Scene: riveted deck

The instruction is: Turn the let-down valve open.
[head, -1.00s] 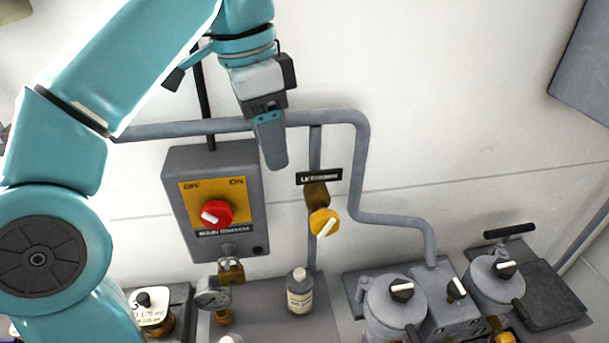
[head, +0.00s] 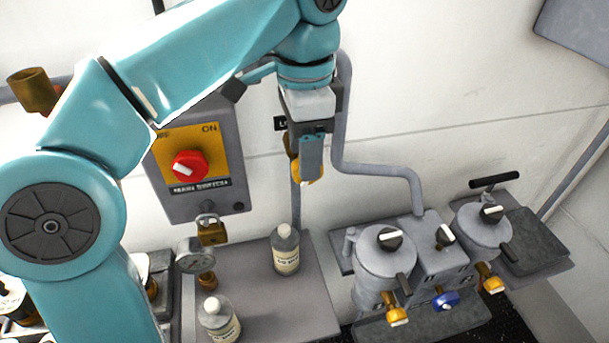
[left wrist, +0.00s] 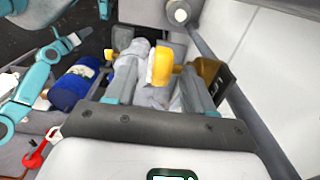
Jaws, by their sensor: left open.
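The let-down valve's yellow knob (head: 297,172) is on the wall pipe, mostly hidden behind my left gripper (head: 311,160) in the head view. In the left wrist view the yellow knob (left wrist: 161,66) shows between the two open fingers, near their tips, with its brass valve body (left wrist: 207,70) behind and to the right. I cannot tell whether the fingers touch the knob. The black label plate (head: 281,123) is partly covered by my gripper. My right gripper is not seen.
A main switch box (head: 205,192) with a red knob (head: 189,166) is left of the valve. Grey canisters (head: 383,268) with knobs are at lower right. The wall right of the pipe is clear.

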